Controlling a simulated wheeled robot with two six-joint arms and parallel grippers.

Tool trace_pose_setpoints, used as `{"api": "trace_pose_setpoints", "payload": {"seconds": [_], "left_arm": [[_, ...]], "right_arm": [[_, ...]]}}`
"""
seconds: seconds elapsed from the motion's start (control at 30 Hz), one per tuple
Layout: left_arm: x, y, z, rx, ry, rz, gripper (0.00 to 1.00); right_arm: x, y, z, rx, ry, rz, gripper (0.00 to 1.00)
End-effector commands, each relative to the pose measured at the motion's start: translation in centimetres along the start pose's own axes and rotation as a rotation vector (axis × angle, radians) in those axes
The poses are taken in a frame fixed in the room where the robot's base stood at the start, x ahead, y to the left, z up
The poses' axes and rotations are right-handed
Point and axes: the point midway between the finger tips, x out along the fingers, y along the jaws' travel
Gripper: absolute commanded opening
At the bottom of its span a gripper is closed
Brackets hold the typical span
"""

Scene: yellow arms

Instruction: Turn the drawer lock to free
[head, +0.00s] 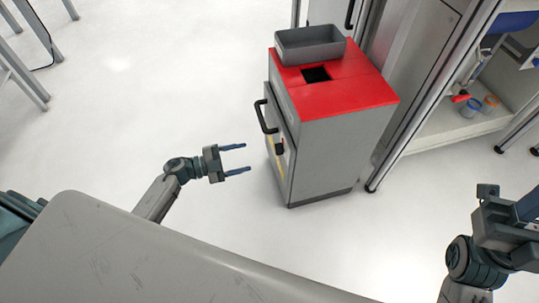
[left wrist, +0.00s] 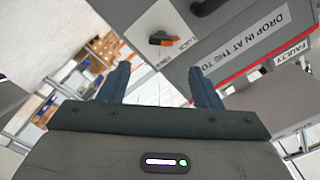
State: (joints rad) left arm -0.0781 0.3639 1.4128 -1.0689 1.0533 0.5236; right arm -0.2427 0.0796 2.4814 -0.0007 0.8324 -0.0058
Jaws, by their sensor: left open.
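The grey cabinet (head: 335,150) with a red top stands right of centre in the head view. A dark lock knob (head: 279,149) sits on its front, below a black bar handle (head: 264,117). In the left wrist view the knob (left wrist: 163,38) is orange and black, beside a small white label (left wrist: 186,44) that I cannot read fully. My left gripper (head: 248,158) is open and empty, in front of the cabinet face and apart from the knob. Its two fingers also show in the left wrist view (left wrist: 160,68), with the knob beyond and between them. My right gripper is partly cut off at the right edge (head: 505,205).
A grey tray (head: 310,44) stands on the cabinet's red top, behind a dark square opening (head: 315,74). A metal shelf unit (head: 460,125) with small jars is at the right. The white floor (head: 150,85) left of the cabinet is clear.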

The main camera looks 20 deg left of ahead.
Motion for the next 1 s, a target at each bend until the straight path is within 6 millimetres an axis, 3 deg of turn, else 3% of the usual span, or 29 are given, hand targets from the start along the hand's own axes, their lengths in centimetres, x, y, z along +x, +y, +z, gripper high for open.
{"api": "trace_pose_setpoints", "payload": {"seconds": [0.3, 0.5, 0.93, 1.0], "left_arm": [[6.0, 0.0, 0.1, -0.001, 0.002, -0.007, 0.58], [8.7, 0.0, 0.1, -0.002, 0.0, -0.006, 0.58], [9.7, -0.1, 0.0, -0.002, -0.002, -0.004, 0.58], [9.7, -0.1, 0.0, -0.002, -0.002, -0.004, 0.44]], "right_arm": [[-0.4, 0.0, 0.0, -0.002, 0.017, 0.007, 0.36], [-0.5, 0.0, 0.0, -0.002, 0.026, 0.011, 0.36], [-0.5, 0.0, 0.0, -0.002, 0.027, 0.012, 0.36], [-0.5, 0.0, 0.0, -0.002, 0.027, 0.012, 0.36]]}}
